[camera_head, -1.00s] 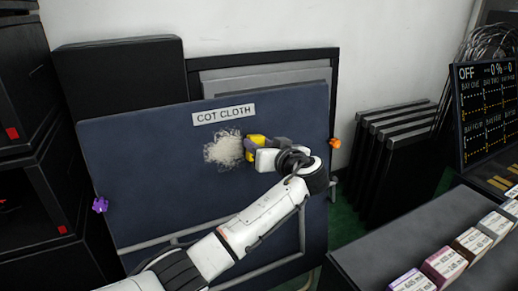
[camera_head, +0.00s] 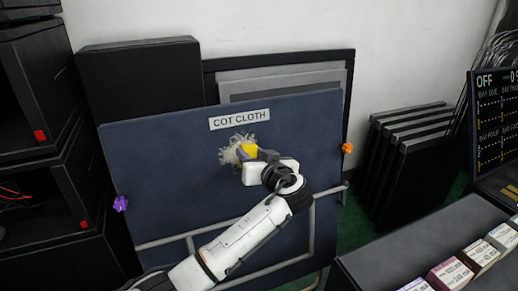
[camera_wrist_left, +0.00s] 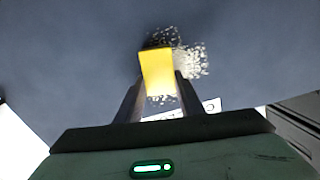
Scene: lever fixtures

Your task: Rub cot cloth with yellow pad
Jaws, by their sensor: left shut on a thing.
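The cot cloth (camera_head: 170,190) is a dark blue upright panel with a white COT CLOTH label (camera_head: 239,119) near its top. A pale, scratchy, speckled patch (camera_head: 229,154) lies on the cloth below the label; it also shows in the left wrist view (camera_wrist_left: 197,62). My left gripper (camera_head: 247,154) is shut on the yellow pad (camera_head: 251,149) and holds it over the patch, covering part of it. In the left wrist view the pad (camera_wrist_left: 157,70) sits between the fingertips, at or very near the cloth; contact is hard to tell. My right gripper is not in view.
A purple knob (camera_head: 120,203) and an orange knob (camera_head: 347,148) sit at the panel's sides. A grey tube frame (camera_head: 313,230) crosses its lower part. Black racks (camera_head: 35,130) stand left, dark panels (camera_head: 410,160) right, and a counter with small boxes (camera_head: 450,273) front right.

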